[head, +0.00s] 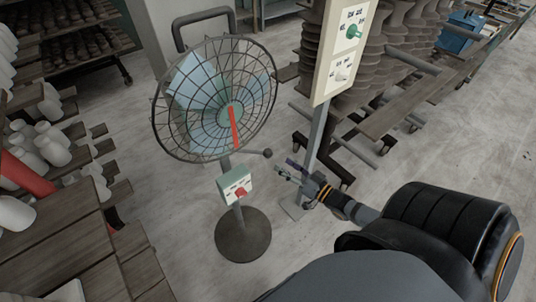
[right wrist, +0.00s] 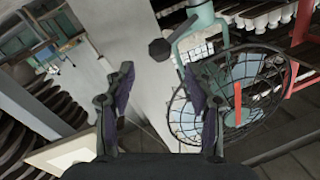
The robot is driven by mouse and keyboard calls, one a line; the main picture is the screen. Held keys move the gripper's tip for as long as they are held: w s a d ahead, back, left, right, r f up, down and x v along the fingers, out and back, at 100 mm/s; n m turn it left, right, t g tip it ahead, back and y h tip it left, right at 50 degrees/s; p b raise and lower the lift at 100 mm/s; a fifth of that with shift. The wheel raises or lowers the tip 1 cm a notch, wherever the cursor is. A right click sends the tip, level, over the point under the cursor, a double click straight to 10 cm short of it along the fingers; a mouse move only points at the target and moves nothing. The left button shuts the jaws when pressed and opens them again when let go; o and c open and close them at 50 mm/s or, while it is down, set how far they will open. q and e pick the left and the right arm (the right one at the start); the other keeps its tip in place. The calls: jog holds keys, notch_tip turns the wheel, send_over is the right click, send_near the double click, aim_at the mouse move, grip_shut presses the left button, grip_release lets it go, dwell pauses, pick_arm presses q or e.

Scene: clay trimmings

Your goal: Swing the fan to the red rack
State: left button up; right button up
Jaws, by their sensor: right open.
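The fan (head: 250,64) stands on a round dark base, its wire cage facing left of centre with a red strip on its front. A thin stem with a dark round knob (head: 267,153) sticks out to the right below the cage. My right gripper (head: 287,171) is open and empty, just right of and below that knob. In the right wrist view, the knob (right wrist: 160,49) shows ahead between the open fingers, not touched, and the cage (right wrist: 262,52) is to the right. The red rack (head: 28,172), with white vessels, is at the left edge. My left gripper is not in view.
A box with a red knob (head: 242,193) sits on the fan's pole. A panel with green and white knobs (head: 345,50) stands on a grey post close behind my right gripper. Dark racks of clay pieces fill the right back. Floor (head: 180,215) left of the base is clear.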

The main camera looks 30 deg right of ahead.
aim_at(267, 153)
jog(key=b+x, duration=0.2)
jog(key=x, duration=0.6)
jog(key=shift+w+f, duration=0.1)
jog(key=shift+w, duration=0.35)
jog(key=shift+s+a+r, duration=0.1)
jog(key=shift+a+r, duration=0.1)
jog(key=c, duration=0.9)
grip_shut()
